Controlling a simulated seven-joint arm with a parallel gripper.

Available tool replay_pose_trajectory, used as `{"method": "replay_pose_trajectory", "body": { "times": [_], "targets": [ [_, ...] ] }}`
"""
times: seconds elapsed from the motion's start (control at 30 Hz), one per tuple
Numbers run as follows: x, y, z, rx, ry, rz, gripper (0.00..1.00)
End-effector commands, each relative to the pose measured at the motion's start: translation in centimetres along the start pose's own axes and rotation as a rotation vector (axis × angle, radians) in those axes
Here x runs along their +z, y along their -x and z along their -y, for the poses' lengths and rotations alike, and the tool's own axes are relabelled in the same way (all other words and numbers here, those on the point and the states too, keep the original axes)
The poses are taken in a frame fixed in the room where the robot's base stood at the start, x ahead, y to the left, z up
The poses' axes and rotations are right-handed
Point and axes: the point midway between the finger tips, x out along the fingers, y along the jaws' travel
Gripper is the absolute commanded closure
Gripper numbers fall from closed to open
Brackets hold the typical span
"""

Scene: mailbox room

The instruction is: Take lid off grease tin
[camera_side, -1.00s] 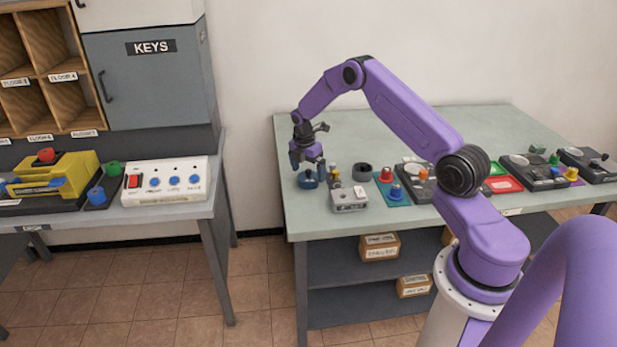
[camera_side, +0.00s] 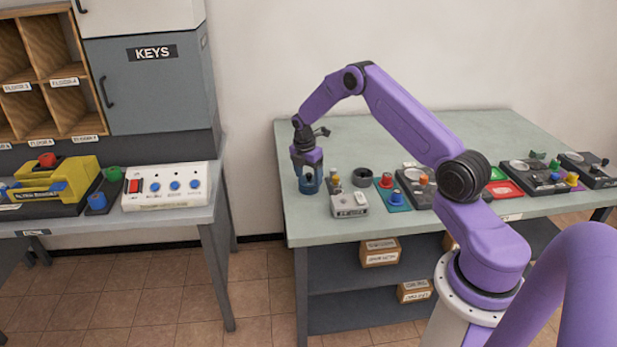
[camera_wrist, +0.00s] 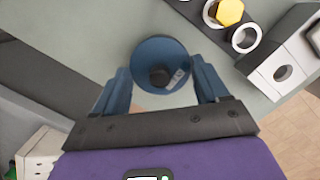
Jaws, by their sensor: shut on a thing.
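The grease tin (camera_side: 308,185) is a small blue round tin near the front left corner of the right-hand table. In the wrist view its blue round lid (camera_wrist: 150,52), with a dark knob in the middle and a small label, lies between my fingers. My gripper (camera_side: 307,172) points down over the tin and is shut on the lid. In the wrist view my gripper (camera_wrist: 160,85) has one blue finger on each side of the lid. I cannot tell whether the lid is apart from the tin.
A grey box (camera_side: 349,204) stands just right of the tin. A yellow-topped piece (camera_wrist: 229,12) is close by in the wrist view. A dark ring (camera_side: 363,176) and several coloured knobs on plates are farther right.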

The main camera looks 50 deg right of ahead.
Motion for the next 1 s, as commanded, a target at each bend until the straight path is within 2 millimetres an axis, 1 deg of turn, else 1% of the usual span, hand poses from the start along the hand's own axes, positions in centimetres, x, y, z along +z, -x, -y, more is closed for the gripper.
{"method": "replay_pose_trajectory", "body": {
  "times": [0.17, 0.27, 0.57, 0.6, 0.8, 1.0],
  "targets": [
    [0.3, 2.2, -0.1, 0.005, -0.001, 0.001, 0.55],
    [0.2, 3.5, 0.7, 0.001, 0.0, 0.0, 0.55],
    [-0.6, 8.7, 4.6, 0.003, 0.001, 0.001, 0.55],
    [-0.8, 9.2, 5.2, 0.001, 0.002, 0.0, 0.55],
    [-2.0, 10.8, 8.6, 0.002, 0.001, 0.0, 0.55],
    [-2.9, 12.2, 11.2, 0.003, 0.001, 0.0, 0.55]
  ]
}}
